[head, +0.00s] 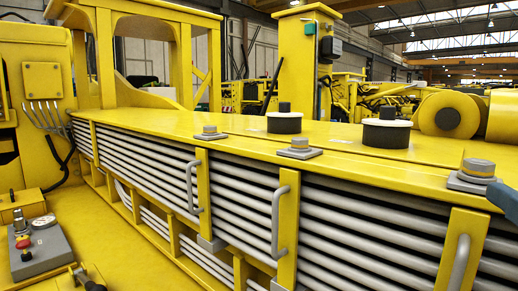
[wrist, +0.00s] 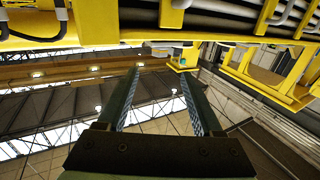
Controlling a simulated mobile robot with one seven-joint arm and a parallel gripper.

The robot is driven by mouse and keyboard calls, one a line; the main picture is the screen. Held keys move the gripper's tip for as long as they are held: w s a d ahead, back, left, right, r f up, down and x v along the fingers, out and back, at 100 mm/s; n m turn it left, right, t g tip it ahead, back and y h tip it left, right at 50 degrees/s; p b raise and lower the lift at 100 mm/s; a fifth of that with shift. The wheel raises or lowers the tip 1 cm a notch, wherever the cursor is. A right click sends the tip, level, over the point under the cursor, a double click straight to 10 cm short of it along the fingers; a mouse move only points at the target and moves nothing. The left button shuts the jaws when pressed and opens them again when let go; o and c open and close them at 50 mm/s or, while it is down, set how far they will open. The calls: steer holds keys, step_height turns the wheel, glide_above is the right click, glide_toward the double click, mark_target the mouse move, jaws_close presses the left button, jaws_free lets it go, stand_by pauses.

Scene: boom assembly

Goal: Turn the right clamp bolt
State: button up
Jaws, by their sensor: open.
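The right clamp bolt (head: 477,170) is a grey hex head on a grey square plate, on the yellow boom's top edge at the right of the head view. Two similar bolts, a middle one (head: 300,146) and a left one (head: 210,131), sit along the same edge. My gripper (wrist: 160,72) is open, with its two dark fingers apart and nothing held between them. A small grey part (wrist: 163,49) shows beyond the fingertips in the wrist view; I cannot tell which bolt it is. In the head view only a dark blue-grey piece shows at the right edge, close to the right bolt.
Grey handles (head: 279,222) and stacked grey pipes (head: 350,225) line the boom's side. Two black-and-white round caps (head: 387,130) stand on its top. A control box (head: 38,248) with a red button is at lower left. Air above the boom is mostly clear.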

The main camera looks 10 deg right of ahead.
mark_target(486, 169)
steer(key=p+x, duration=1)
steer(key=x, duration=0.2)
steer(key=shift+w+d+p, duration=0.1)
steer(key=shift+w+p, duration=0.05)
steer(key=shift+p, duration=0.25)
jaws_close()
